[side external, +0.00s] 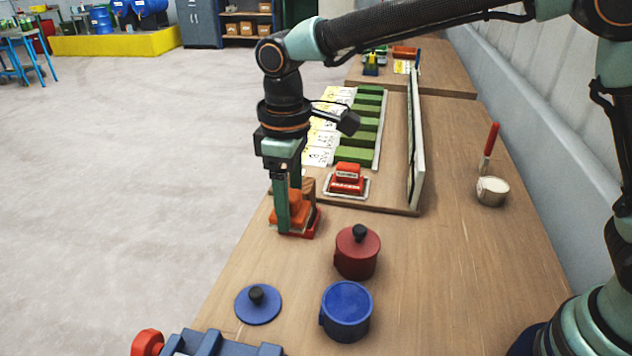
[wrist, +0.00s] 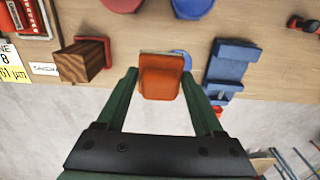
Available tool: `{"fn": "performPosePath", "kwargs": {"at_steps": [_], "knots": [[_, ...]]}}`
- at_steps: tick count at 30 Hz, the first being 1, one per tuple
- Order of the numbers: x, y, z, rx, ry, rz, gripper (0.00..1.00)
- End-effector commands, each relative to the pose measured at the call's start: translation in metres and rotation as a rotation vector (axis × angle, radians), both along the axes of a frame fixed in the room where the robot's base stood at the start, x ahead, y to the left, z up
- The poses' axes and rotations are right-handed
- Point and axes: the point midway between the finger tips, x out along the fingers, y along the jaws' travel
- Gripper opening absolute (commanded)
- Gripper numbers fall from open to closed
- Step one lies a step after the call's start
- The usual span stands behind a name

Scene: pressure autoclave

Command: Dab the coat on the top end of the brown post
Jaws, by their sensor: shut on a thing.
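My gripper (wrist: 160,92) is shut on an orange block (wrist: 160,76), held between its two green fingers. In the side external view the gripper (side external: 288,212) points down, with the orange block (side external: 293,206) low between its fingers. The brown post (wrist: 82,64) is a square wooden block with visible grain, left of the orange block and apart from it in the wrist view. In the side external view the post (side external: 308,187) is mostly hidden behind the gripper. A red base (side external: 305,227) shows low beside it. I cannot tell any coat on the post.
A red lidded pot (side external: 357,251), a blue pot (side external: 347,311) and a blue lid (side external: 258,306) stand nearer the camera. A red block (side external: 346,179) sits on a tray behind the post. An upright white panel (side external: 418,150) stands to the right.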

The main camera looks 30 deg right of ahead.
Motion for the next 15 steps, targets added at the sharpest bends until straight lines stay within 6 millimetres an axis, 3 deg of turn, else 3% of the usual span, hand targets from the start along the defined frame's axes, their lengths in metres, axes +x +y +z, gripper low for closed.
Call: {"fn": "performPosePath", "kwargs": {"at_steps": [9, 15], "knots": [[-0.07, -0.02, -0.025, 0.001, -0.001, 0.002, 0.25], [-0.1, -0.032, -0.038, 0.001, -0.001, 0.001, 0.25]]}}
